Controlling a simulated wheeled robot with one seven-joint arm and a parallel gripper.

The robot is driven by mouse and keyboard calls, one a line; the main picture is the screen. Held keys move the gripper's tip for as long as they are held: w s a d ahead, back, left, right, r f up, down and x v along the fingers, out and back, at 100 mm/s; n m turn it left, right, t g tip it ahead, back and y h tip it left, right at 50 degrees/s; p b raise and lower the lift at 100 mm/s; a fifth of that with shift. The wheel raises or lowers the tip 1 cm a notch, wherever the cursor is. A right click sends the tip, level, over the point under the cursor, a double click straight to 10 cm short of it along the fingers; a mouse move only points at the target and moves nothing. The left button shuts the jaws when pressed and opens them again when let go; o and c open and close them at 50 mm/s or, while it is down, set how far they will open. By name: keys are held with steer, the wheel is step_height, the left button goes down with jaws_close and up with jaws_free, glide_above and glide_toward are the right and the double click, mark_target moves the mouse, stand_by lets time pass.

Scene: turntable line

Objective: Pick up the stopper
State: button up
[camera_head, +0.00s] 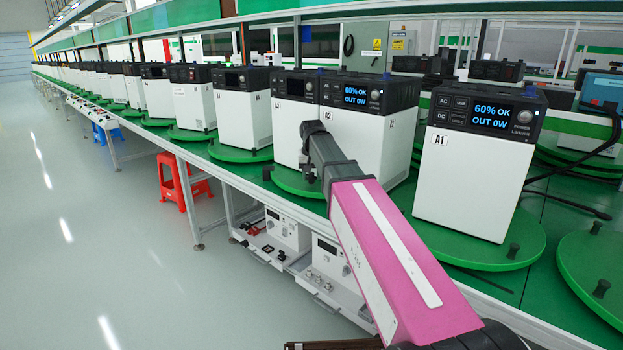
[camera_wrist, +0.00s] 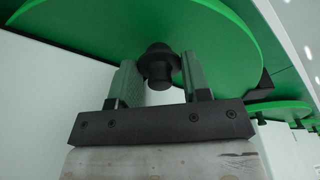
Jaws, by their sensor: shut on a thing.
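The stopper (camera_wrist: 158,65) is a small black knob with a wider collar, seen in the wrist view against a green round turntable (camera_wrist: 218,50). My gripper (camera_wrist: 160,62) has its two grey-green fingers on either side of the stopper and is shut on it. Whether the stopper still touches the turntable I cannot tell. In the head view my pink and black arm reaches over the line's edge toward the unit marked A2 (camera_head: 355,135). The fingers and the held stopper cannot be made out there.
The white unit marked A1 (camera_head: 465,185) stands on a green turntable (camera_head: 530,240) at right, with another black stopper (camera_head: 514,250) on its rim. An empty turntable (camera_head: 580,262) lies at far right.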

steer(key=r, duration=0.3)
steer(key=shift+s+a+r, duration=0.1)
steer(key=shift+a+r, duration=0.15)
steer(key=shift+a, duration=0.05)
steer(key=s+a+r, duration=0.3)
steer(key=a+r, duration=0.3)
steer(key=a, duration=0.4)
steer(key=shift+s+a+r, duration=0.2)
steer(key=shift+s+a, duration=0.05)
